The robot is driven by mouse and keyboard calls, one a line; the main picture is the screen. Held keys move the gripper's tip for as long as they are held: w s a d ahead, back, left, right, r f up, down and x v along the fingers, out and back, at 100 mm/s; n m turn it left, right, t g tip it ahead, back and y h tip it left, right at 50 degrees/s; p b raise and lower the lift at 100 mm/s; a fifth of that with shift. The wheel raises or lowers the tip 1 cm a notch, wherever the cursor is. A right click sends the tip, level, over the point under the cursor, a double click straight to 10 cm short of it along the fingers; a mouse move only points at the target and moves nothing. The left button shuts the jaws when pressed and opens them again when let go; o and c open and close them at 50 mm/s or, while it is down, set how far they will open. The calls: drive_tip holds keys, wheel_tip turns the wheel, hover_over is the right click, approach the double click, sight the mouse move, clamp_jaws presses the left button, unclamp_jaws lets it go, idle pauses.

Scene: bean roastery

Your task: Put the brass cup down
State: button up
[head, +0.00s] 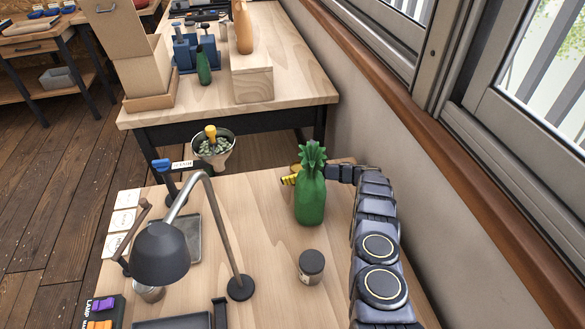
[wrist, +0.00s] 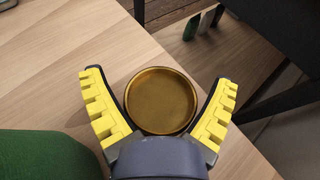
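The brass cup (wrist: 161,101) shows from above in the wrist view as a round golden rim and hollow. It is upright near the table's edge; whether its base touches the wood is hidden. My gripper (wrist: 158,78) has its two yellow fingers spread wide on either side of the cup. Narrow gaps show between the fingers and the rim. In the head view a sliver of the cup (head: 295,167) and my gripper's yellow fingers (head: 289,180) show behind a green pineapple-shaped bottle (head: 310,196), which hides most of both.
The bottle's green side (wrist: 40,155) is close by my left finger. A dark-lidded jar (head: 311,266), a desk lamp (head: 162,254) and a grey tray (head: 187,239) stand on the near table (head: 262,215). A funnel of beans (head: 212,148) is at its far left. Bare wood lies mid-table.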

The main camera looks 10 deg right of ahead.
sight(292, 167)
drive_tip(key=shift+r, duration=0.15)
drive_tip(key=v, duration=0.3)
wheel_tip(292, 167, up, 7)
idle(0.4)
idle(0.4)
